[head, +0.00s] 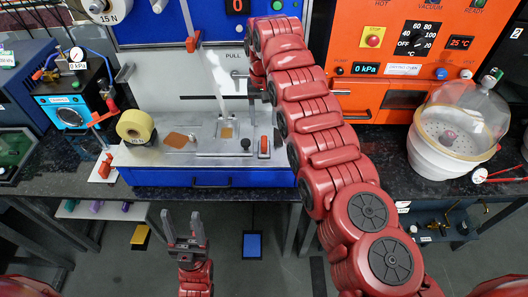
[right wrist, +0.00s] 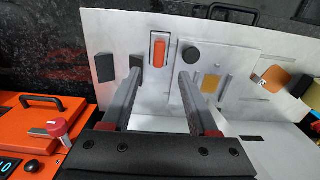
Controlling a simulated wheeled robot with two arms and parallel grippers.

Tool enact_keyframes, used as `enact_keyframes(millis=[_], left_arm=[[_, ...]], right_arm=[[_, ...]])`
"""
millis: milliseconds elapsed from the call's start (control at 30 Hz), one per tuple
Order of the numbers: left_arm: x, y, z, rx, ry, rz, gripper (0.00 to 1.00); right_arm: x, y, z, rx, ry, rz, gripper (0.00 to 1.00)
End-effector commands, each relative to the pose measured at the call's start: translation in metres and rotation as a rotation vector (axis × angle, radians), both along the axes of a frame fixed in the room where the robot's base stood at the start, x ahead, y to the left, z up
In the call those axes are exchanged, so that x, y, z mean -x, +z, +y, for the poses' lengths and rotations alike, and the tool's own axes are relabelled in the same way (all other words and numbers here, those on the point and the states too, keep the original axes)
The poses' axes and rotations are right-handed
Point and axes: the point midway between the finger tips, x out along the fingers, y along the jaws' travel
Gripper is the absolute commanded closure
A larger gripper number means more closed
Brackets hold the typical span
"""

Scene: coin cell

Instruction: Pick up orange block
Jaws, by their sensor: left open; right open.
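A small red-orange rounded block (head: 264,147) sits in a pale frame at the right of the silver work plate. It also shows in the right wrist view (right wrist: 160,52), between my right fingertips in the picture. A flat orange square (head: 227,132) lies left of it, also in the right wrist view (right wrist: 210,83). A flat brown-orange piece (head: 175,140) lies further left. I cannot tell for sure which is the task's block. My right gripper (right wrist: 159,72) is open and empty, pointing at the plate. My left gripper (head: 185,220) is open and empty, low in front of the bench.
A black knob (head: 245,143) stands close beside the red-orange block. A yellow tape roll (head: 135,127) sits at the plate's left end. A white bowl with a clear dome (head: 450,135) stands right. The orange machine (head: 410,60) stands behind. My right arm covers the middle.

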Motion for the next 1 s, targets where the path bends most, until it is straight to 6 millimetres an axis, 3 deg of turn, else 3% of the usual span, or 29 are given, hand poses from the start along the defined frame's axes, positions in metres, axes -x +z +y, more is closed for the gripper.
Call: enact_keyframes(millis=[300, 467, 733, 833, 1000], left_arm=[[0.000, 0.021, 0.000, 0.000, 0.000, 0.000, 0.43], [0.000, 0.023, 0.000, 0.000, 0.000, 0.000, 0.43], [0.000, 0.049, 0.000, 0.000, 0.000, 0.000, 0.43], [0.000, 0.037, 0.000, 0.000, 0.000, 0.001, 0.43], [0.000, 0.035, 0.000, 0.000, 0.000, 0.000, 0.43]], right_arm=[[0.001, -0.041, -0.001, 0.001, 0.000, 0.005, 0.40], [0.001, -0.049, -0.001, 0.001, -0.001, 0.004, 0.40], [0.001, -0.075, -0.002, 0.002, 0.000, 0.006, 0.40], [0.000, -0.092, -0.002, 0.002, -0.001, 0.004, 0.40], [0.000, -0.101, -0.002, 0.001, -0.001, 0.002, 0.40]])
